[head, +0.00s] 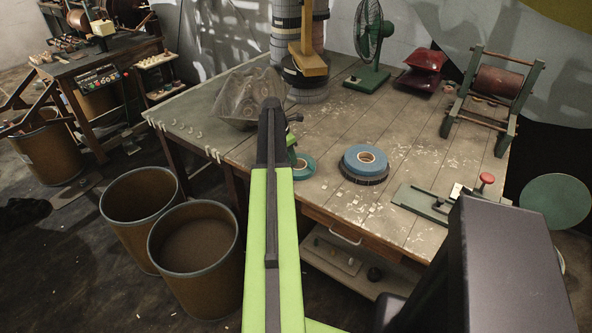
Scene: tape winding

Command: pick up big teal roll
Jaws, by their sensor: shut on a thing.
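My green arm reaches up the middle of the view over the table's front left edge. My gripper (292,152) is mostly hidden behind the arm's dark end; only a small part shows. A teal roll (306,170) with a pale core shows just below it, partly covered by the arm; the gripper appears shut on it. I cannot tell how the jaws sit on it. Another, wider-looking teal-blue roll (353,163) with a tan core lies flat on a dark ring near the table's front, right of the gripper and apart from it.
The wooden table (415,150) carries a green fan (368,45), a red object (420,70), a roller stand (497,90), a green tool with a red knob (487,179), and stacked rolls (285,40). A crumpled translucent bag (240,98) lies behind my arm. Brown bins (195,262) stand left.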

